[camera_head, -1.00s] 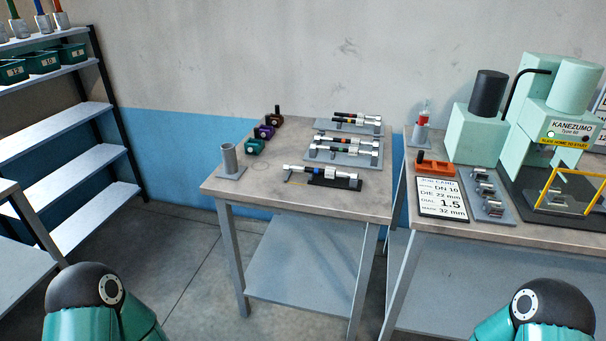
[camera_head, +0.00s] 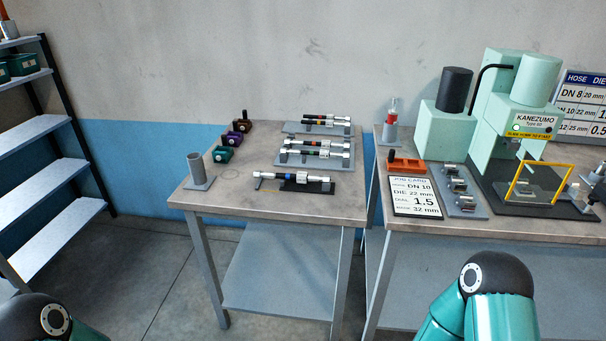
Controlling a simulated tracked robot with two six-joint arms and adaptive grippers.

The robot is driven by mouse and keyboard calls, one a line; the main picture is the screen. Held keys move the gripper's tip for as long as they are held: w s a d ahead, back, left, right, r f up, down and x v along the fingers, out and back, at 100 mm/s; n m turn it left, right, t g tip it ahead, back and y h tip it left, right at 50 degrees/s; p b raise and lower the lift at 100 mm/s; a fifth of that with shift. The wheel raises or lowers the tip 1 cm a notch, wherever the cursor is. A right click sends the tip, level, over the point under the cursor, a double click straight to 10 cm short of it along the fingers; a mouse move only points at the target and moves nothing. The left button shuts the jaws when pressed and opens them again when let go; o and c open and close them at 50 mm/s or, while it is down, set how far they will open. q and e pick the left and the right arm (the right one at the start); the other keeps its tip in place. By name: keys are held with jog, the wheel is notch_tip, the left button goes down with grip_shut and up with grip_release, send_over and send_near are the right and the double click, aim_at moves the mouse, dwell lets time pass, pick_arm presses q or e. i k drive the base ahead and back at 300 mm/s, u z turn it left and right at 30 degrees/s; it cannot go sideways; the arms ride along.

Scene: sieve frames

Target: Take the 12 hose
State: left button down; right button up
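Several short dark hoses with silver end fittings lie on grey racks on the middle table. The nearest hose (camera_head: 268,176) has a blue band and rests on a low holder with a black block. Behind it, hoses with orange and green marks lie on a middle rack (camera_head: 283,159). More, with a red mark, lie on the rear rack (camera_head: 292,128). I cannot read a 12 on any hose. My two teal arms show only as rounded joints at the bottom left and bottom right. Neither gripper is in view.
The middle table (camera_head: 220,205) also holds a grey cup (camera_head: 196,168) and three small coloured blocks (camera_head: 221,154). The right bench has a green press (camera_head: 500,125), a job card (camera_head: 415,197) reading DN 10 and an orange tool (camera_head: 406,163). Shelves (camera_head: 55,180) stand left.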

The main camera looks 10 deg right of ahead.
aim_at(302, 177)
jog(key=i, duration=0.85)
jog(key=u, duration=0.05)
